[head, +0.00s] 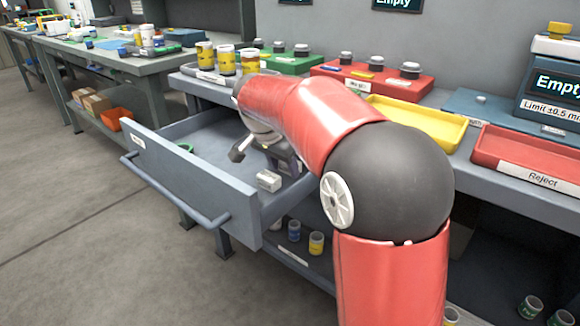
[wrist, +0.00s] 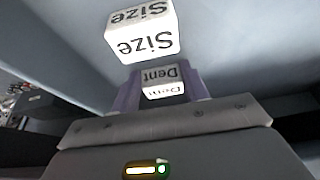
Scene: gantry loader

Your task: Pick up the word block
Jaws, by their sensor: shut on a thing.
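My gripper (wrist: 160,78) is shut on a small block (wrist: 160,90) printed "Dent", which sits between its two fingers in the wrist view. A second white block (wrist: 143,36) printed "Size" lies just beyond the fingertips. A white block (head: 269,181), its word too small to read, lies in the open drawer (head: 180,178) in the head view. I cannot tell whether the held block touches the drawer floor.
A green ring-like thing (head: 186,147) lies farther left in the drawer. The drawer walls stand close around my gripper.

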